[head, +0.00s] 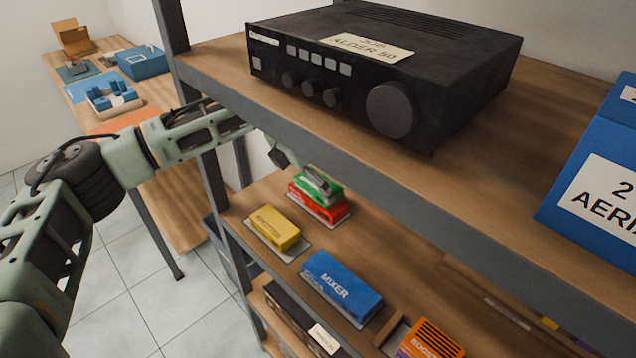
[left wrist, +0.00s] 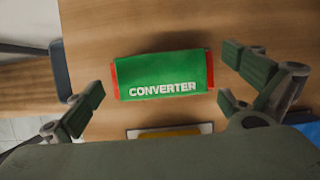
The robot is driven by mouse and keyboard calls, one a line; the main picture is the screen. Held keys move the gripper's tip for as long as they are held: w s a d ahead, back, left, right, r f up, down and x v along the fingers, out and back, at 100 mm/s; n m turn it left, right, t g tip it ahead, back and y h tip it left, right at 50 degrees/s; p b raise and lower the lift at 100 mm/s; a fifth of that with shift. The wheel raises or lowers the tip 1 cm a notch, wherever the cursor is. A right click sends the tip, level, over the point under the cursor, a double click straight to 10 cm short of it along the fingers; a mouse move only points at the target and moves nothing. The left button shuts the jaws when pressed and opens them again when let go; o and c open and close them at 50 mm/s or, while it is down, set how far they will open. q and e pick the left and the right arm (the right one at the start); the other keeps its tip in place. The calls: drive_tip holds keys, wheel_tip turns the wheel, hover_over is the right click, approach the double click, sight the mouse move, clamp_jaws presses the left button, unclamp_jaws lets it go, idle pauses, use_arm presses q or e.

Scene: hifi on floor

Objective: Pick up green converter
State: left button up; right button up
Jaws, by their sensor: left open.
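The green converter (left wrist: 162,72) is a box with white lettering, lying on the middle shelf with red showing at both its ends. In the head view the green converter (head: 331,191) sits on top of a red box (head: 322,212), partly hidden by my gripper. My left gripper (head: 314,182) reaches under the upper shelf and is just above the converter. In the left wrist view my left gripper (left wrist: 163,82) is open, with its fingers on either side of the converter and gaps at both ends. My right gripper is not in view.
A yellow box (head: 275,226) and a blue mixer box (head: 342,284) stand nearer on the same shelf. An orange box (head: 430,340) is further right. The upper shelf (head: 225,70), carrying a black amplifier (head: 385,65), overhangs my arm. A shelf post (head: 210,185) stands left.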

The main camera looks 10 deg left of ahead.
use_arm(q)
drive_tip(key=shift+x, duration=0.9)
drive_tip(key=shift+d+f, duration=0.1)
drive_tip(key=shift+f, duration=0.4)
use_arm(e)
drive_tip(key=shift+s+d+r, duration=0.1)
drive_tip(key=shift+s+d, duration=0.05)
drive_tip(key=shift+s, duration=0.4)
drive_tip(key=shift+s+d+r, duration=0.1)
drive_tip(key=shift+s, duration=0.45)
use_arm(q)
drive_tip(key=shift+c, duration=0.5)
drive_tip(key=c, duration=1.1)
drive_tip(key=shift+o, duration=0.2)
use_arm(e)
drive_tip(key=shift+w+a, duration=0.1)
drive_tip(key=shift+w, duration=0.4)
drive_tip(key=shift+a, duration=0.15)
